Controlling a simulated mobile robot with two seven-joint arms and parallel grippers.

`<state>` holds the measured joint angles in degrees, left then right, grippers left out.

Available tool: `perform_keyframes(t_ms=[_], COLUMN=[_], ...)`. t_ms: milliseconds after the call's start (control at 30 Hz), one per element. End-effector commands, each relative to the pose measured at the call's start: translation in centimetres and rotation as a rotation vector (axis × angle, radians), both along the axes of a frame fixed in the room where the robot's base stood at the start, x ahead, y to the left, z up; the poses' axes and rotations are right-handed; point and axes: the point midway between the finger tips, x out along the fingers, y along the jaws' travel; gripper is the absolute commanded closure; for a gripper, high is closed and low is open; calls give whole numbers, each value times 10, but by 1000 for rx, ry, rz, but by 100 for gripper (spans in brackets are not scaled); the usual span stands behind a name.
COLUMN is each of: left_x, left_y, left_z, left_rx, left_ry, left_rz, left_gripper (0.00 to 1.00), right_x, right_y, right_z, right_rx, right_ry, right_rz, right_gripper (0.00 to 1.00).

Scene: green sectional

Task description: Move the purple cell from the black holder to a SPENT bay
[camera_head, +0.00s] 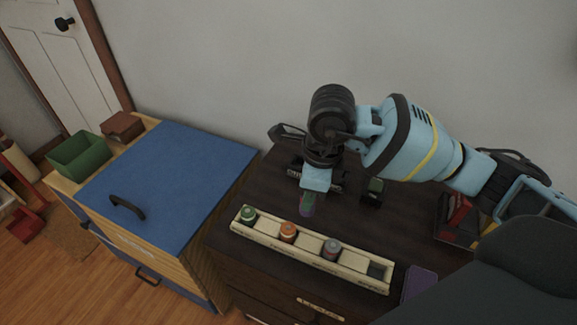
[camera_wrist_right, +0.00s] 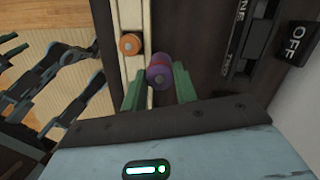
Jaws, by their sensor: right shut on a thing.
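My right gripper (camera_head: 308,203) is shut on the purple cell (camera_wrist_right: 158,72), held between its two green fingers and pointing down. In the head view the cell (camera_head: 306,207) hangs just behind the long cream tray (camera_head: 300,254). The tray holds a green cell (camera_head: 249,215), an orange cell (camera_head: 288,231) and a grey cell (camera_head: 332,248); the bay at its right end (camera_head: 378,271) looks empty. A black holder with white lettering (camera_head: 296,171) is partly hidden behind the gripper. What seems to be my left arm (camera_wrist_right: 65,80) shows in the wrist view; its jaw state is unclear.
A small black block with a green top (camera_head: 372,190) stands right of the gripper. A purple flat item (camera_head: 419,284) lies beside the tray's right end. A red and black box (camera_head: 458,222) is at right. A blue-topped cabinet (camera_head: 170,185) with a green bin (camera_head: 80,155) is at left.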

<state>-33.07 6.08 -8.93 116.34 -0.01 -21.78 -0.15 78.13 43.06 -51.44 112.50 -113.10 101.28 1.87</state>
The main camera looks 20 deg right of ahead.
Motion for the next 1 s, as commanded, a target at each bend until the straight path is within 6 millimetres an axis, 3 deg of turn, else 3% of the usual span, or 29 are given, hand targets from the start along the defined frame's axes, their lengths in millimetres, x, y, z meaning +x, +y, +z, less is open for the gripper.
perform_keyframes(t_ms=[800,1000], left_x=[1,1], left_y=[0,0], left_z=[0,0], left_rx=[0,0], left_ry=[-2,-2], left_rz=[-1,-1], left_gripper=[64,64], right_x=[-13,-17], right_y=[1,0], right_z=[35,42], right_rx=[-2,-1], right_ry=[0,1], right_rz=[1663,2004], right_gripper=[97,97])
